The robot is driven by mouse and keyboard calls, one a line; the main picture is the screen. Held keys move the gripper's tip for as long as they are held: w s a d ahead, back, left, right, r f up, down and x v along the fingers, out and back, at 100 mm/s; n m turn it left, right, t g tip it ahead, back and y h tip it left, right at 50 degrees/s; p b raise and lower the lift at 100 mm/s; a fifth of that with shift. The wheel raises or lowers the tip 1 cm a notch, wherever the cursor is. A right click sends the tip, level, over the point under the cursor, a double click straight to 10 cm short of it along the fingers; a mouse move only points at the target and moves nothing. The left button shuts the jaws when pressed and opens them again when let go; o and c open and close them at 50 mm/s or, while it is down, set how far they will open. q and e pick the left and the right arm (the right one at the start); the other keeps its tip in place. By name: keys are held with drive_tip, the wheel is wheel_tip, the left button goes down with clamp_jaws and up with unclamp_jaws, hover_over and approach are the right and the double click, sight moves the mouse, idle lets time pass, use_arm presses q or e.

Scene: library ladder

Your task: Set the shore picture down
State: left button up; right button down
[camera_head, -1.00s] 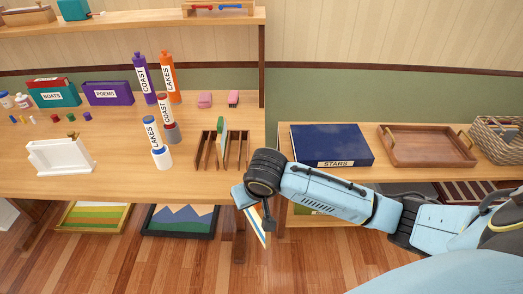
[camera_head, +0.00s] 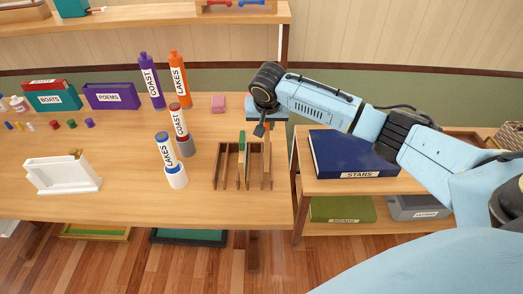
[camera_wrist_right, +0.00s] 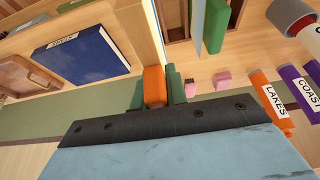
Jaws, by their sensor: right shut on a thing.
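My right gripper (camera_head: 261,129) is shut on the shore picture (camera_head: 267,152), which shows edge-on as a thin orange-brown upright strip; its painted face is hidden. In the right wrist view the picture's orange edge (camera_wrist_right: 155,86) sits between the fingers. The picture is at the right end of the slotted wooden rack (camera_head: 229,183) on the table. I cannot tell whether its lower edge is inside a slot or above it. A green panel (camera_head: 242,150) stands in the rack to its left, also seen in the wrist view (camera_wrist_right: 215,25). My left gripper is not in view.
A blue STARS box (camera_head: 345,158) is on the lower shelf unit to the right. A white holder (camera_head: 62,175) is at left.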

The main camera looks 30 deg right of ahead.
drive_tip(key=f, duration=0.3)
drive_tip(key=shift+s, duration=0.2)
drive_tip(key=shift+f, duration=0.6)
wheel_tip(320, 180, down, 3)
drive_tip(key=shift+f+b, duration=0.15)
drive_tip(key=shift+b, duration=0.3)
drive_tip(key=c, duration=1.4)
unclamp_jaws()
drive_tip(key=shift+f, duration=0.1)
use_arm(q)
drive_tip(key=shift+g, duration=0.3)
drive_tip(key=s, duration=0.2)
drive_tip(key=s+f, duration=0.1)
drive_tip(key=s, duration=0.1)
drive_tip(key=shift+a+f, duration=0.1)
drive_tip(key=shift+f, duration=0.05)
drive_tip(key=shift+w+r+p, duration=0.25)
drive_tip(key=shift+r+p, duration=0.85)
use_arm(e)
drive_tip(key=v, duration=1.2)
